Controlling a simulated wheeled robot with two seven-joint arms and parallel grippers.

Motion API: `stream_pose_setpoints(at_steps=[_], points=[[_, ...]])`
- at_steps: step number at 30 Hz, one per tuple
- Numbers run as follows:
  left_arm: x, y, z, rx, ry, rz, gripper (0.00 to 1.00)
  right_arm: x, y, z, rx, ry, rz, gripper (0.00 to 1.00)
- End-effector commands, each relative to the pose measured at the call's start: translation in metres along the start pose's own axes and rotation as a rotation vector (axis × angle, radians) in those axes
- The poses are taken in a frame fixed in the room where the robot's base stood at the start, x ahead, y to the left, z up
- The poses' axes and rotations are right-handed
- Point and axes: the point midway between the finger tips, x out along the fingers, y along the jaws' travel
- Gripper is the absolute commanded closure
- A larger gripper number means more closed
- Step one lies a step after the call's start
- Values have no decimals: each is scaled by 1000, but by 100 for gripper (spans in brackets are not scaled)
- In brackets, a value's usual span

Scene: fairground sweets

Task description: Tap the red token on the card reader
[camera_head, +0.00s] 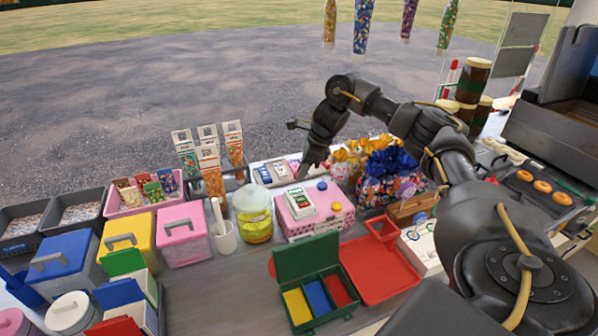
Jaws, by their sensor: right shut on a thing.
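The card reader (300,203) is a small white device with a green part, lying on top of a pink box (338,222). My right gripper (303,174) points down just behind and above the reader, apart from it as far as I can tell. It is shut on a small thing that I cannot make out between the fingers. I cannot tell for sure which thing is the red token. My left gripper is out of view.
A jar with a yellow lower part (253,226) stands left of the pink box. Blue-wrapped sweets (388,170) stand close on the right. In front are an open green box (310,258) and a red tray (397,284). Sweet packets (208,158) stand behind left.

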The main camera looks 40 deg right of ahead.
Motion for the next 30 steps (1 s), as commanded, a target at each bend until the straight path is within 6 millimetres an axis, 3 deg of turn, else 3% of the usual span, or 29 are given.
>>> stream_pose_setpoints(at_steps=[1,15,30], points=[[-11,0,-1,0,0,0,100,-12,-2,2,1,0,0,92],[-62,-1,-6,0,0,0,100,-67,-14,-3,2,1,-1,92],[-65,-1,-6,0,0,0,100,-70,-16,-5,0,0,0,92]])
